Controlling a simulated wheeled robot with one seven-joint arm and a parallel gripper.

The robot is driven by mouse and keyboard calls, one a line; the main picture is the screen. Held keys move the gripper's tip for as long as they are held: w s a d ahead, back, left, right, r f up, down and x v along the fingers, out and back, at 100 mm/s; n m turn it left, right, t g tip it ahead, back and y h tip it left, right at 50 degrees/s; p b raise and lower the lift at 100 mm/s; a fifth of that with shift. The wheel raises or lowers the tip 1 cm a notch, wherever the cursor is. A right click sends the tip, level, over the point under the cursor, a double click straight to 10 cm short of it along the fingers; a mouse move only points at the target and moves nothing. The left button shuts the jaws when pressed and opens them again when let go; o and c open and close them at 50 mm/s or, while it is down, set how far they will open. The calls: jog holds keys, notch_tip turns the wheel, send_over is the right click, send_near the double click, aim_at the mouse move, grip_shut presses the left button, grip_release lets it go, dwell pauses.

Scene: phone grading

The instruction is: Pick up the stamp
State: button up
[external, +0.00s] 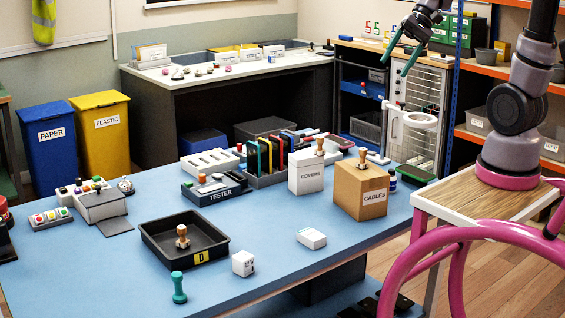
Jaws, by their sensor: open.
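Several stamp-like objects show in the external view, and I cannot tell which one the task means. One wooden-handled stamp (182,237) stands upright in the black tray (152,250). Another wooden-handled stamp (320,145) is on top of the white COVERS box (306,176). A third wooden-handled stamp (362,158) is on top of the brown CABLES box (360,192). A teal knobbed object (179,287) stands at the table's front edge. My gripper (397,60) has teal fingers, is open and empty, and hangs high above the table's far right, apart from all of these.
A white cube (243,263) and a small white box (312,238) lie near the front of the blue table (260,215). A TESTER unit (217,188) and a rack of coloured upright pieces (270,165) stand behind. The table's middle is mostly clear.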

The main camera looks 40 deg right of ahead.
jog(key=w+a+f+m+g+y, duration=0.2)
jog(key=w+a+f+m+y, duration=0.3)
jog(key=w, duration=0.3)
jog(key=m+t, duration=1.4)
jog(key=m, duration=0.1)
send_over(310, 154)
jog(key=v, duration=0.5)
notch_tip(310, 154, down, 24)
jog(key=shift+r, duration=0.1)
jog(key=shift+x, duration=2.5)
jog(key=shift+a, duration=0.1)
grip_shut()
